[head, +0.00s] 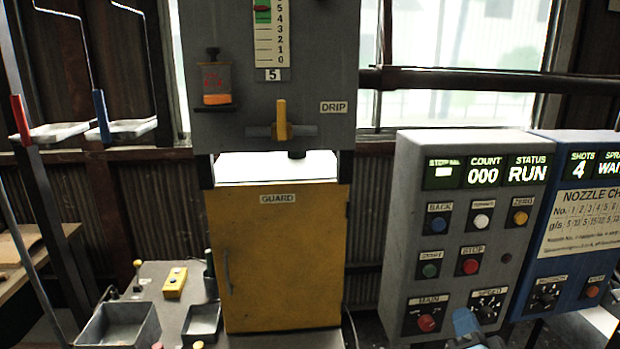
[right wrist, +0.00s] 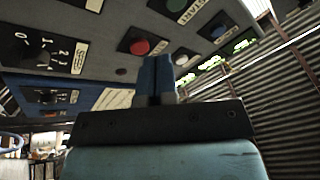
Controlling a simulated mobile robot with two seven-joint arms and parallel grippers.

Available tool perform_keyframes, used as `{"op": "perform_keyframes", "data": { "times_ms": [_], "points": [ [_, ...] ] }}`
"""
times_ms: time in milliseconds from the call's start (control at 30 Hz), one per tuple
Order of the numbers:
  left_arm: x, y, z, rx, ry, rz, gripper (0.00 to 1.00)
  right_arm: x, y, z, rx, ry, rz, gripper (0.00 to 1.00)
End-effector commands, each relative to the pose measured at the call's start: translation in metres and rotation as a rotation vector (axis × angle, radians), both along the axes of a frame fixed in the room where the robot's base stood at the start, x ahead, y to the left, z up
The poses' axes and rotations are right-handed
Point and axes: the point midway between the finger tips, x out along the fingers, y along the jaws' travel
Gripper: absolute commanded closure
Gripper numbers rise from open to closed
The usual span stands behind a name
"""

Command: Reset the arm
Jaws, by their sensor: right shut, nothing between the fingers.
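My right gripper (head: 466,322) shows at the bottom of the head view, in front of the lower part of the grey control panel (head: 400,190). Its blue fingers (right wrist: 156,75) are together and empty in the right wrist view. They point toward the grey panel's face, near a red button (right wrist: 140,46); I cannot tell whether they touch anything. The panel display reads COUNT 000 and STATUS RUN. My left gripper is not in view.
A blue panel (head: 570,262) stands to the right of the grey one. A yellow guard door (head: 280,255) is left of it, under a grey housing (head: 225,125). Hanging trays (head: 60,132) and a grey bin (head: 118,328) are at the left.

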Motion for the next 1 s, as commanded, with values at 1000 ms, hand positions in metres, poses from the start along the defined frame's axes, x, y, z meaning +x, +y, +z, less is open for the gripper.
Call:
{"op": "perform_keyframes", "data": {
  "times_ms": [1000],
  "points": [
    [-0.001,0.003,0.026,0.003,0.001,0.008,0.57,-0.233,0.103,-0.270,-0.900,0.757,0.348,1.00]
  ]
}}
